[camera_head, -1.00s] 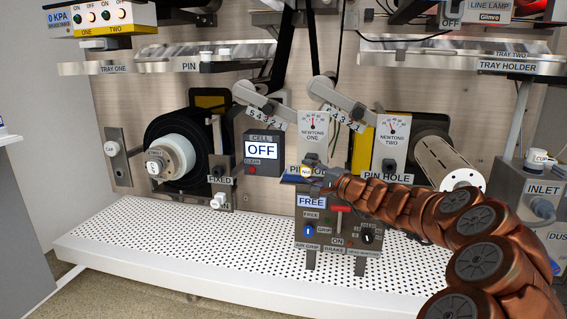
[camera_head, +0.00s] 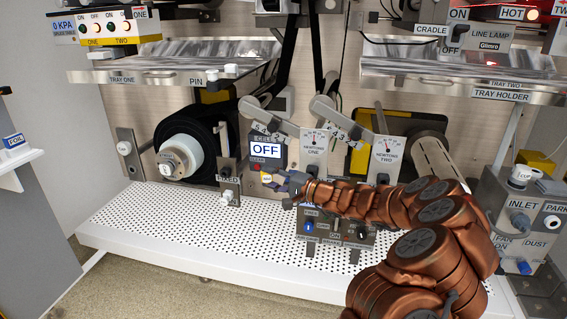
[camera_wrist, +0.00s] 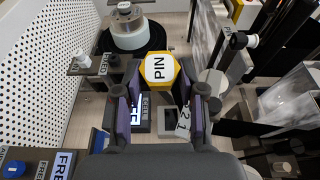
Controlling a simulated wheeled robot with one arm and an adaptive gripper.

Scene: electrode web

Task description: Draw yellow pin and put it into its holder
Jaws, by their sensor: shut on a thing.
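The yellow pin (camera_wrist: 160,73) has a six-sided head marked PIN and sits between the fingertips of my gripper (camera_wrist: 160,98) in the wrist view. In the head view the pin (camera_head: 266,178) is small at the tip of my gripper (camera_head: 280,181), below the cell display (camera_head: 266,150) and left of the NEWTONS ONE panel (camera_head: 314,146). My gripper is shut on it. The pin's shaft is hidden. A PIN label (camera_head: 191,80) is on the front of tray one; I cannot tell whether it marks the holder.
A control box (camera_head: 335,232) stands just below my arm, which hides much of it. A bracket marked FIXED (camera_head: 229,184) is to the left, near a white-cored black roll (camera_head: 181,157). The perforated white shelf (camera_head: 160,225) is clear at left. Tray two (camera_head: 450,82) overhangs at upper right.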

